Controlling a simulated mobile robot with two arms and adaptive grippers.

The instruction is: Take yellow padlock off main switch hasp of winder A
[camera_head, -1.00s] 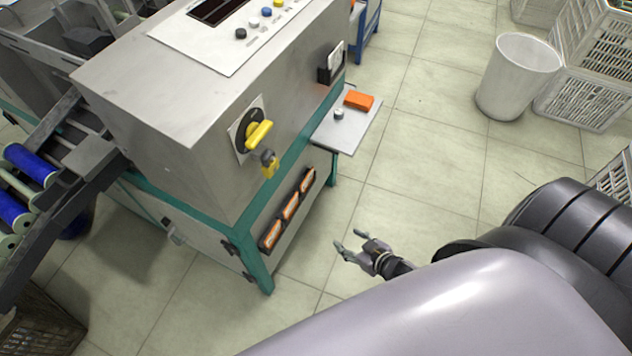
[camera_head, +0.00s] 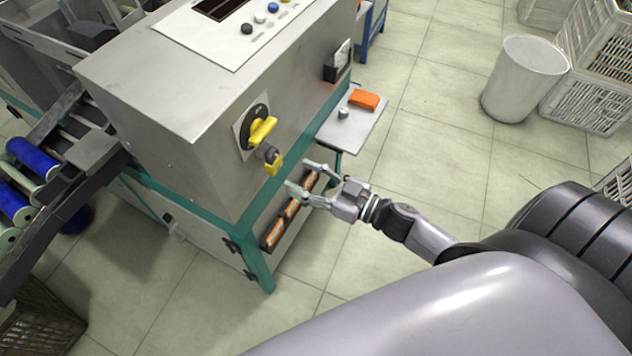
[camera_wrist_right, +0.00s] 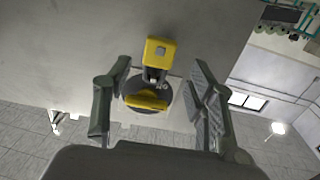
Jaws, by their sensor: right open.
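The yellow padlock (camera_head: 274,164) hangs from the grey hasp (camera_head: 267,152) below the yellow switch handle (camera_head: 262,131) on the winder's (camera_head: 190,160) metal side panel. My right gripper (camera_head: 297,175) is open and empty, its fingers pointing at the panel just right of and slightly below the padlock. In the right wrist view the padlock (camera_wrist_right: 160,50) shows between and beyond the open fingers (camera_wrist_right: 162,66), with the yellow handle (camera_wrist_right: 147,100) on its dark dial below it. I see no contact between fingers and padlock. My left gripper is not in view.
A small side shelf (camera_head: 362,131) with an orange object (camera_head: 364,100) juts out right of the panel. Orange-marked slots (camera_head: 290,208) sit low on the cabinet. A white bin (camera_head: 524,80) and crates stand far right. Floor between is clear.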

